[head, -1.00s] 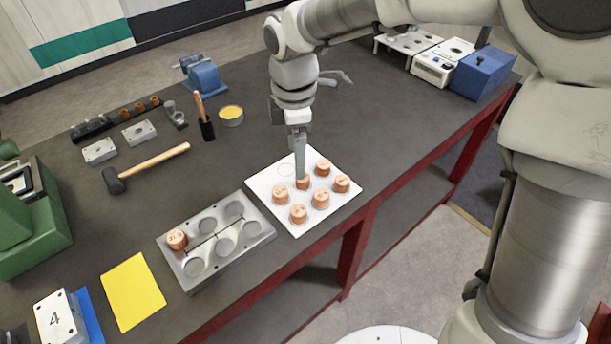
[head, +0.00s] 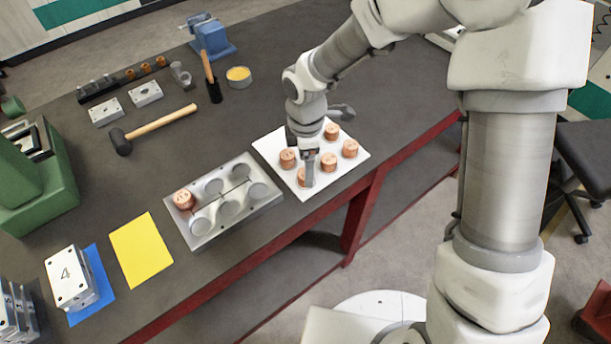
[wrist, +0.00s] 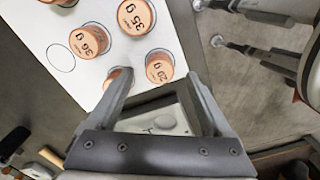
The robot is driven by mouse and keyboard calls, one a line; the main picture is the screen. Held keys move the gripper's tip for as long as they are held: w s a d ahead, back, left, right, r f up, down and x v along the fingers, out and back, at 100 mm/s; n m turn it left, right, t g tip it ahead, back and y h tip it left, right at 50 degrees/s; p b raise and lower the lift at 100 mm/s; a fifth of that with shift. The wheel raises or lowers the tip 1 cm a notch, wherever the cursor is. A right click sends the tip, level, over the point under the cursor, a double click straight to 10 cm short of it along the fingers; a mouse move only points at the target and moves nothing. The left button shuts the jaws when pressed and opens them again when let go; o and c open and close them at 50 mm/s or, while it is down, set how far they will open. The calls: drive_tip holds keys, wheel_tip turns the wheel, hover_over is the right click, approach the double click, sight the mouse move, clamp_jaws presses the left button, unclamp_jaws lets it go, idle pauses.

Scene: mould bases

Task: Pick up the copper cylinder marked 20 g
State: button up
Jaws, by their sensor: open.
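Copper cylinders with dark mass marks stand on a white sheet (head: 268,147). In the wrist view, one copper cylinder (wrist: 159,66) has a mark that reads like 20 g or 29 g; I cannot be sure of the last digit. My gripper (wrist: 157,78) is open, its fingers reaching toward that cylinder, which shows between the tips. Another cylinder (wrist: 113,74) is partly hidden behind the left finger, its mark unreadable. Cylinders marked 36 g (wrist: 88,40) and 35 g (wrist: 136,17) stand farther off. In the head view, my gripper (head: 310,180) covers part of the front cylinder (head: 302,177).
A grey mould base (head: 203,226) with round pockets is left of the sheet, one copper cylinder (head: 184,199) in it. A yellow sheet (head: 141,250), a mallet (head: 155,127) and a block marked 4 (head: 72,277) lie farther left. Bare tabletop lies behind the white sheet.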

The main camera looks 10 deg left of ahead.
wheel_tip(320, 180, down, 2)
drive_tip(key=shift+f, duration=0.1)
clamp_jaws()
idle(0.5)
